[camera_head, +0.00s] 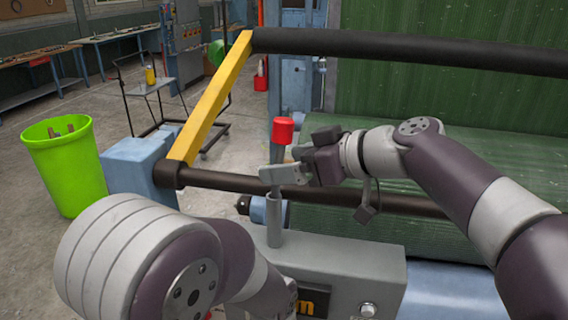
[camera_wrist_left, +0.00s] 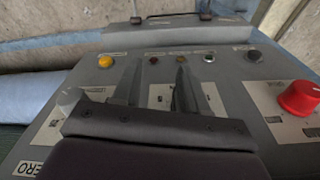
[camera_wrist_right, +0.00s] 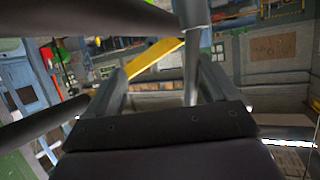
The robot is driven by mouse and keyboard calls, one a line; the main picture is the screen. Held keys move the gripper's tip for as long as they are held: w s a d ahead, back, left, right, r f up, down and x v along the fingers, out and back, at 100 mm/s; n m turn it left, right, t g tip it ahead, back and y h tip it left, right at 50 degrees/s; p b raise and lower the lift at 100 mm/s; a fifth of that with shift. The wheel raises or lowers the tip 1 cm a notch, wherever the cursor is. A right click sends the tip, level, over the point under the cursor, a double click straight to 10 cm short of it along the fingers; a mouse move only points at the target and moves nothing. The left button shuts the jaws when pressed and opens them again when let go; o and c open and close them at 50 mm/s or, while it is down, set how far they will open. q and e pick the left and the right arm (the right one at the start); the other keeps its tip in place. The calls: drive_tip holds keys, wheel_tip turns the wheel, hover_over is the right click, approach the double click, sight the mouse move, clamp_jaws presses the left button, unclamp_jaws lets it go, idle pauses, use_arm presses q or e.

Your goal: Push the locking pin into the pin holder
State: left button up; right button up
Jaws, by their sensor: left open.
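I cannot clearly make out the locking pin or the pin holder. A dark knob (camera_head: 243,204) with a short blue cylinder (camera_head: 265,211) shows behind the grey control box, but I cannot tell whether it is the pin. My right gripper (camera_head: 287,173) is beside an upright grey lever (camera_head: 274,218) with a red knob (camera_head: 283,130). In the right wrist view its fingers (camera_wrist_right: 163,78) are apart, with the grey rod (camera_wrist_right: 190,50) between them, nearer the right finger. My left gripper (camera_wrist_left: 158,78) is open and empty over the control panel; my arm hides it in the head view.
The control box (camera_head: 340,262) carries buttons and, in the left wrist view, a red knob (camera_wrist_left: 299,98) and a yellow lamp (camera_wrist_left: 105,61). A green bin (camera_head: 66,165) stands left.

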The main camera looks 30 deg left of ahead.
drive_tip(key=shift+s+d+r, duration=0.3)
drive_tip(key=shift+s+d, duration=0.05)
drive_tip(key=shift+s, duration=0.15)
drive_tip(key=c, duration=0.4)
use_arm(q)
drive_tip(key=shift+r, duration=0.45)
use_arm(e)
drive_tip(key=shift+o, duration=0.2)
drive_tip(key=shift+a+r, duration=0.15)
drive_tip(key=shift+a, duration=0.05)
use_arm(q)
drive_tip(key=shift+s, duration=0.1)
